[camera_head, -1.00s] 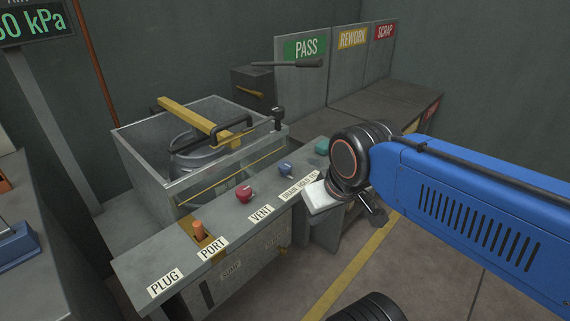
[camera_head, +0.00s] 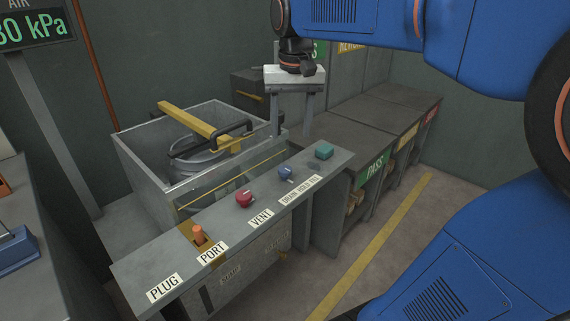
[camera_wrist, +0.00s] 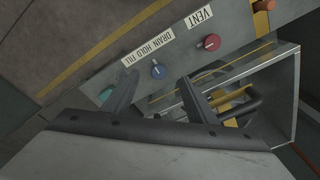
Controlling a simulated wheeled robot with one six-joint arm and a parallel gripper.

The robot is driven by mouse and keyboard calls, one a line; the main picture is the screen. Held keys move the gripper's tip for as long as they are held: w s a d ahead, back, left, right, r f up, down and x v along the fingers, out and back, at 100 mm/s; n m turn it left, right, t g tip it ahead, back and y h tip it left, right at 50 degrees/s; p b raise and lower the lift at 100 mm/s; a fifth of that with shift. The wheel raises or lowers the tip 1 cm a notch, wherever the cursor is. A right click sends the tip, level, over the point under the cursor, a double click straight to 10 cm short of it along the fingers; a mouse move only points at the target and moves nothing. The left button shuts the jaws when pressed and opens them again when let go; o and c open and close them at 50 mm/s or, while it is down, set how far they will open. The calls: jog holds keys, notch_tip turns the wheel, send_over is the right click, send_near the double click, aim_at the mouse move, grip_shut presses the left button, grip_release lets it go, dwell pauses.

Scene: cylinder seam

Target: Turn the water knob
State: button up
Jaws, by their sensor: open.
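The blue knob (camera_head: 285,173) sits on the grey panel ledge (camera_head: 140,268) behind the "DRAIN HOLD FILL" label (camera_head: 300,190). It also shows in the wrist view (camera_wrist: 158,71), between my fingertips in the picture. My gripper (camera_head: 291,134) is open and empty, fingers pointing down, above the ledge and apart from the knob. It shows in the wrist view (camera_wrist: 159,80) with a finger on either side of the knob. The knob's exact pointer setting is too small to tell.
A red knob (camera_head: 244,198) stands left of the blue one and a teal block (camera_head: 324,151) right of it. An orange plug (camera_head: 197,234) is further left. Behind is an open metal tank (camera_head: 150,165) with a yellow bar (camera_head: 195,116) and dark handle.

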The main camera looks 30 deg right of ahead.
jog(key=m+g, duration=0.1)
send_near(285, 168)
notch_tip(285, 168, down, 8)
jog(key=shift+f, duration=0.1)
dwell(0.9)
jog(key=c, duration=1.1)
